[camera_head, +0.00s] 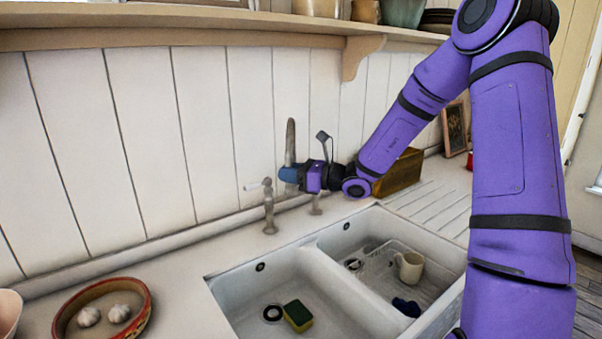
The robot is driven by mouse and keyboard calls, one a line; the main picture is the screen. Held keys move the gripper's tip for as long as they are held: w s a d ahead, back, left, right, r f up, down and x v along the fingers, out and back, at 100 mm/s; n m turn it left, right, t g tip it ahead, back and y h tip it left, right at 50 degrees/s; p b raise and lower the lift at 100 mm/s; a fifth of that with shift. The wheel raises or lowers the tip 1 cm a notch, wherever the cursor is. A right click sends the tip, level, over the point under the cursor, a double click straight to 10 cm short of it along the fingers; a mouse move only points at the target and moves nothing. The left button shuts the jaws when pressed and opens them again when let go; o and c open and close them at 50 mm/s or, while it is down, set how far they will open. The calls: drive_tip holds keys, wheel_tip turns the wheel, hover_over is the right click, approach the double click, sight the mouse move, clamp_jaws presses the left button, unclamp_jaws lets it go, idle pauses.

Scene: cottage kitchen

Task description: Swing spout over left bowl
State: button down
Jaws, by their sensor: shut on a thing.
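A grey metal spout (291,140) rises behind the double sink. My gripper (288,175) is at the spout's lower part, its blue fingers shut on it. The spout looks upright, and its outlet direction cannot be told. A tap handle post (268,207) stands left of my gripper, and a second post (316,204) shows below my wrist. The left bowl (245,290) of the white sink holds a yellow and green sponge (298,316) beside its drain. The right bowl (345,240) holds a rack with a cream mug (410,267) and a dark blue item (406,307).
A red-rimmed dish (146,313) with two garlic bulbs stands on the counter at left, with part of a pale bowl (8,310) beside it. A wooden box (402,174) stands behind my forearm. A shelf (160,38) with pots runs above the spout.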

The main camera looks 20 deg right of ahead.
drive_tip(key=shift+w+a, duration=0.15)
drive_tip(key=shift+a, duration=0.25)
drive_tip(key=c, duration=1.1)
unclamp_jaws()
drive_tip(key=shift+o, duration=0.2)
drive_tip(key=v, duration=1)
drive_tip(key=shift+s+d, duration=0.25)
drive_tip(key=shift+d, duration=0.05)
